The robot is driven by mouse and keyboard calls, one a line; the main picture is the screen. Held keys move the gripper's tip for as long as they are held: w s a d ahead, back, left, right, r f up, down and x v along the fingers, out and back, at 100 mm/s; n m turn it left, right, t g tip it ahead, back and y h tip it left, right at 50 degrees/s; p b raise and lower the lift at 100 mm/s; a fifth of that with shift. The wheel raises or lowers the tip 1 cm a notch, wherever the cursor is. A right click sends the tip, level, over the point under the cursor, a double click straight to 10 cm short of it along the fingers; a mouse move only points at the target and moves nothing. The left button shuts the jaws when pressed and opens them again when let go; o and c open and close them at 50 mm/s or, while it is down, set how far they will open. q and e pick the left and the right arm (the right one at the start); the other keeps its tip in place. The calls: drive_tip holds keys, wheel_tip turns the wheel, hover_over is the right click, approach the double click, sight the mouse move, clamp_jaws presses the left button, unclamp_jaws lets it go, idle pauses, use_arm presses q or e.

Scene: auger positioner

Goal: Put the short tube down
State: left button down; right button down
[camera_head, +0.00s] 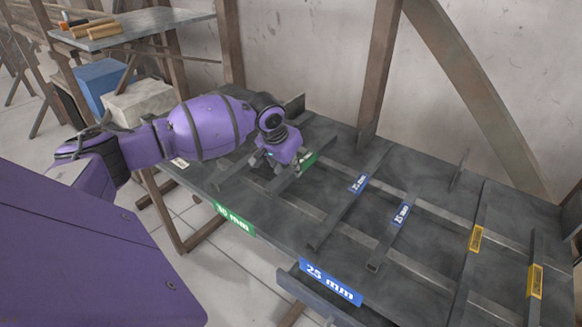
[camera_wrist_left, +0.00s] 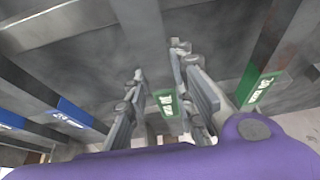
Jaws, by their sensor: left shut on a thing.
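My left gripper (camera_head: 272,165) reaches down at the left part of the dark rack table (camera_head: 410,165). It also shows in the left wrist view (camera_wrist_left: 165,100), with its fingers closed on a grey short tube with a green label (camera_wrist_left: 167,103). Much of the tube is hidden by the fingers and wrist, and I cannot tell whether it touches the rack. Another green-labelled tube (camera_wrist_left: 262,88) lies beside the gripper in the wrist view, apart from the fingers. My right gripper is not in view.
Tubes with blue labels (camera_head: 358,183) and yellow labels (camera_head: 476,238) lie across the rack to the right. A green sign (camera_head: 235,218) and a blue 25 mm sign (camera_head: 332,285) are on the front edge. Wooden posts (camera_head: 378,70) rise behind. A side table (camera_head: 140,28) stands far left.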

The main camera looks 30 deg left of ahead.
use_arm(q)
drive_tip(key=shift+r, duration=0.15)
drive_tip(key=c, duration=1.5)
unclamp_jaws()
drive_tip(key=p+v, duration=0.1)
drive_tip(key=v, duration=1.1)
